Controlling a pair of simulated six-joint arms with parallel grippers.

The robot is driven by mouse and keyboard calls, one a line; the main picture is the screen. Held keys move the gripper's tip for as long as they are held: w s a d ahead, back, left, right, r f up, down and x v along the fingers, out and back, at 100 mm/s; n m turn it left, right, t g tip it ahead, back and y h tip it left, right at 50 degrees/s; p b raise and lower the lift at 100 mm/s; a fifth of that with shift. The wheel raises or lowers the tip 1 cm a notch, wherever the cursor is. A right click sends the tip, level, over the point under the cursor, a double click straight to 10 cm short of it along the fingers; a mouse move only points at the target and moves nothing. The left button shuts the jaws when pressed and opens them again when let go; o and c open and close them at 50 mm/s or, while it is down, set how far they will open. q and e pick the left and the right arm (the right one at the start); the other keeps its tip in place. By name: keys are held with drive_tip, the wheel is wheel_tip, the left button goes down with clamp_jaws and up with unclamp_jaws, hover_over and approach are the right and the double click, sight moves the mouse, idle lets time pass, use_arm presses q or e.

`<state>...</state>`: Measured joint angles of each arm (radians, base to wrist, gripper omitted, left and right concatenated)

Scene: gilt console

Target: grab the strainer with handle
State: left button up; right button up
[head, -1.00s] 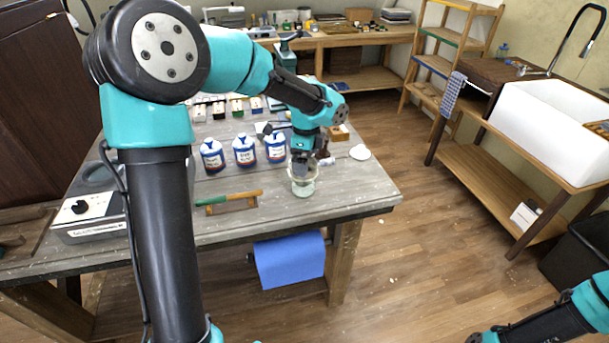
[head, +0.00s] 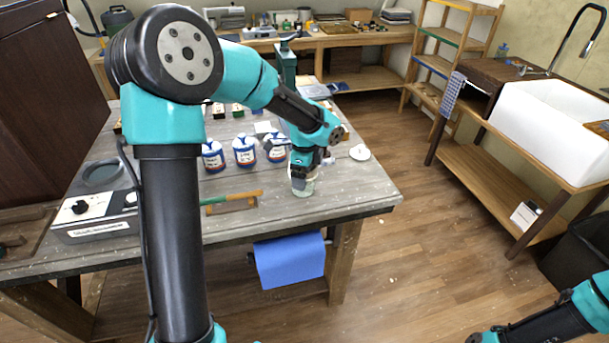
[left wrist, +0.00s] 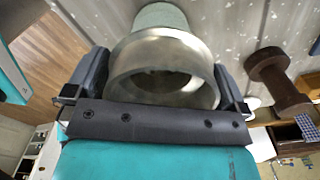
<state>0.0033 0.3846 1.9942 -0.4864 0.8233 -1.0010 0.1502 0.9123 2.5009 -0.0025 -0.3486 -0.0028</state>
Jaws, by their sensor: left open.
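A small jar (head: 302,188) with a pale green body stands near the front right of the grey worktable (head: 350,198). My left gripper (head: 303,170) is right over it and hides its top. In the left wrist view a round, greyish metallic rim (left wrist: 165,62) lies between the two open fingers of my left gripper (left wrist: 163,85), with the pale green body (left wrist: 160,15) beyond it. This rim may be the strainer; no handle is clearly visible. The fingers are on either side of it; contact cannot be told. My right arm shows at the lower right, its gripper (head: 476,338) cut off.
Several blue and white cans (head: 245,151) stand behind the jar to the left. A green-handled tool (head: 232,198) lies left of the jar. A dark spool (left wrist: 280,82) is close to the right finger in the wrist view. A white disc (head: 360,152) lies near the table's right edge.

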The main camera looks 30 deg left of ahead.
use_arm(q)
drive_tip(key=c, duration=0.7)
drive_tip(key=shift+o, duration=0.2)
drive_tip(key=shift+r, duration=1.65)
drive_tip(key=s+d+r, duration=0.1)
drive_tip(key=s+d, duration=0.7)
drive_tip(key=s, duration=0.5)
drive_tip(key=shift+s+d+r, duration=0.25)
drive_tip(key=shift+s+r, duration=0.05)
drive_tip(key=shift+r, duration=0.05)
